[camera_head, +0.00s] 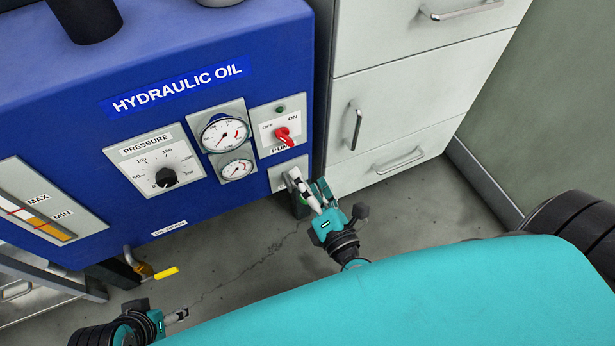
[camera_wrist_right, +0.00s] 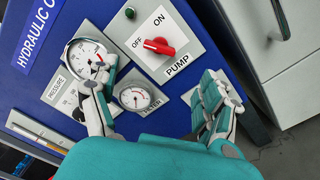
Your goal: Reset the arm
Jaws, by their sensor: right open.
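My right gripper (camera_head: 312,193) is in front of the lower right corner of the blue hydraulic oil unit (camera_head: 85,110), just below the pump panel. In the right wrist view my right gripper (camera_wrist_right: 160,105) is open and empty, its fingers spread in front of the gauges and the lower panel. The red pump switch (camera_head: 284,136) shows clear of the fingers; it also shows in the right wrist view (camera_wrist_right: 158,46). My left gripper (camera_head: 178,316) shows only in part at the lower left of the head view, and its jaw state cannot be made out.
A pressure dial (camera_head: 166,177) and two round gauges (camera_head: 224,133) are on the unit's front. A yellow-handled valve (camera_head: 165,273) sticks out below it. Light grey drawers (camera_head: 385,115) stand to the right. The concrete floor (camera_head: 255,265) in front is clear.

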